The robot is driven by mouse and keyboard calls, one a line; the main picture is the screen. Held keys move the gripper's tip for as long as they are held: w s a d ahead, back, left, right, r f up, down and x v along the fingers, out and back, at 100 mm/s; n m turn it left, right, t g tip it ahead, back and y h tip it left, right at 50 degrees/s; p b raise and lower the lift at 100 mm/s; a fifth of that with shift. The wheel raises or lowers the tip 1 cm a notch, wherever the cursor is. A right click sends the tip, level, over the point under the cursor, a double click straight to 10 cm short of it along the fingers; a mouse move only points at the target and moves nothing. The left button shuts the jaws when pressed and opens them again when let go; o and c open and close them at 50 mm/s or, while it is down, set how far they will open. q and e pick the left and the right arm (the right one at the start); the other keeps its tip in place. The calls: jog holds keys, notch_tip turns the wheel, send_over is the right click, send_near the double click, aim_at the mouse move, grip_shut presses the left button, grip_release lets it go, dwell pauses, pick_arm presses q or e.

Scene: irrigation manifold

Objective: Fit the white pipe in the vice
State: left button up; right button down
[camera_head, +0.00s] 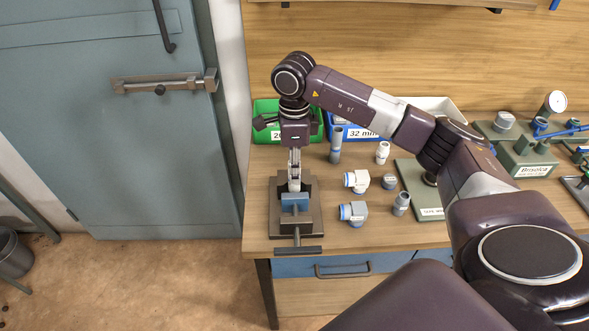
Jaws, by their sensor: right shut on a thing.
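The vice (312,219) stands at the left front of the workbench, with a blue jaw (295,201) and a grey screw bar at its front. My right gripper (294,167) points straight down over the vice and is shut on the white pipe (294,184). Only a short, pale, upright piece of the pipe shows between the fingers and the blue jaw. Its lower end is hidden behind the blue jaw, so I cannot tell whether it is seated or touching. My left gripper is not in view.
Several fittings stand close right of the vice, including white elbows (354,213) and a grey pipe piece (336,146). A green bin (265,134) and a blue bin (367,133) stand behind. The vice's left side borders the bench edge.

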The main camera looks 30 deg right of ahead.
jog(key=shift+f+b, duration=0.7)
jog(key=shift+f, duration=0.05)
dwell(1.3)
jog(key=shift+f+b, duration=0.4)
jog(key=shift+f, duration=0.1)
jog(key=shift+f, duration=0.1)
dwell(0.5)
jog(key=c, duration=1.2)
grip_release()
jog(key=shift+c, duration=0.2)
jog(key=shift+r+p, duration=2.05)
jog(key=shift+r, duration=1.5)
